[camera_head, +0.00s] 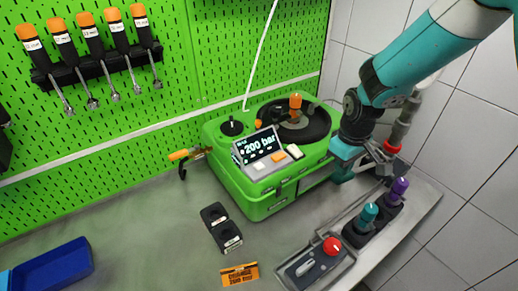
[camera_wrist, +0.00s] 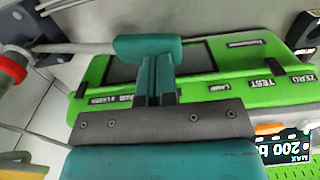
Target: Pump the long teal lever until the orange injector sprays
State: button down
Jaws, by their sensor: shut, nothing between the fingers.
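The teal grip of the lever (camera_wrist: 148,48) lies across the wrist view, on a grey rod running left towards a red collar. My gripper (camera_wrist: 156,72) is shut, with its fingertips against or just short of this grip; I cannot tell if they touch. In the head view my gripper (camera_head: 345,164) is low at the right side of the green pump testbench (camera_head: 262,205), and the arm hides much of the lever. An orange-topped injector (camera_head: 295,103) stands upright over the black round basin on the bench. I see no spray there.
The bench display (camera_head: 258,145) reads 200 bar. To the right is a grey tray (camera_head: 426,207) with purple, teal and red knobs. Several orange-topped injectors (camera_head: 90,38) hang on the green pegboard. The tiled wall is close at right.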

dwell(0.4)
notch_tip(320, 180, up, 6)
jog(key=p, duration=0.4)
jog(key=shift+p, duration=0.35)
jog(key=shift+s, duration=0.1)
jog(key=s+a+r+y+b, duration=0.1)
jog(key=s+r+b, duration=0.1)
jog(key=s, duration=0.6)
jog(key=s+a+r+y+b, duration=0.1)
jog(key=s+a+r+b, duration=0.1)
jog(key=s+b, duration=0.3)
jog(key=s+a+r+y+b, duration=0.1)
jog(key=s+r+b, duration=0.3)
jog(key=s, duration=0.7)
jog(key=shift+s+a+y, duration=0.3)
jog(key=shift+y, duration=0.3)
dwell(0.4)
